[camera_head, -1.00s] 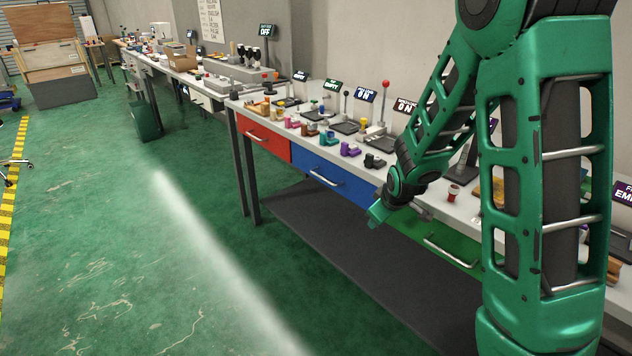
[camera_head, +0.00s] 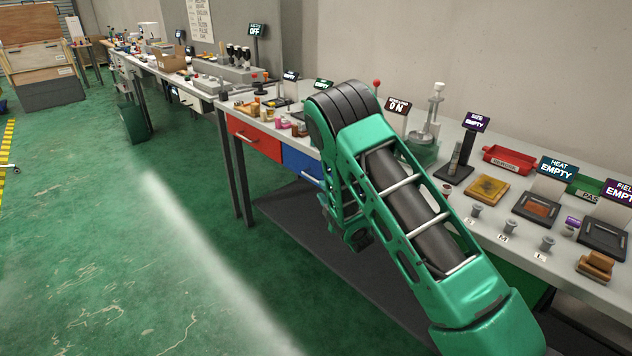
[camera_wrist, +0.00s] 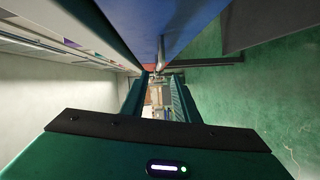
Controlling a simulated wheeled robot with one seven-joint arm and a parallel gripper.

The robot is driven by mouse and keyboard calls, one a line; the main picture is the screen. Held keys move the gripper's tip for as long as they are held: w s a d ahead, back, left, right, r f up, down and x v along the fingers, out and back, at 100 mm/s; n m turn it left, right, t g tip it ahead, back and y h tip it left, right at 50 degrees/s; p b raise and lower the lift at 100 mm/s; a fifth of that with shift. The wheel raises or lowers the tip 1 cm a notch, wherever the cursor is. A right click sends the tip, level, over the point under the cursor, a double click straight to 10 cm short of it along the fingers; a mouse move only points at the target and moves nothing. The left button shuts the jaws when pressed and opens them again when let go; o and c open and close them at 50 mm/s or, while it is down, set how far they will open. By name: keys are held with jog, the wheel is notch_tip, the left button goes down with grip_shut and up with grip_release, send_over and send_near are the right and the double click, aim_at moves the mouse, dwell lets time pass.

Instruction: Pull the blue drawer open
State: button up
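The blue drawer (camera_head: 301,163) is under the worktop, right of the red drawer; only its left part shows in the head view, the rest and its handle being hidden by my arm. It looks closed there. In the wrist view its blue front (camera_wrist: 145,22) fills the top middle, very close to my gripper. My gripper (camera_wrist: 160,88) points along the bench front with its two green fingers apart. A pale grey shape shows between the fingers; I cannot tell whether it is the handle. In the head view my gripper is mostly hidden behind my arm.
The red drawer (camera_head: 255,138) is left of the blue one. The worktop (camera_head: 470,205) carries fixtures, signs and small parts. Green floor (camera_head: 110,250) is open on the left.

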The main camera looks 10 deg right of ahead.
aim_at(313, 179)
jog(key=w, duration=0.3)
jog(key=w+a, duration=0.1)
jog(key=w, duration=0.3)
jog(key=w+a, duration=0.1)
jog(key=w, duration=0.2)
jog(key=shift+w+f, duration=0.25)
jog(key=shift+f, duration=0.15)
grip_shut()
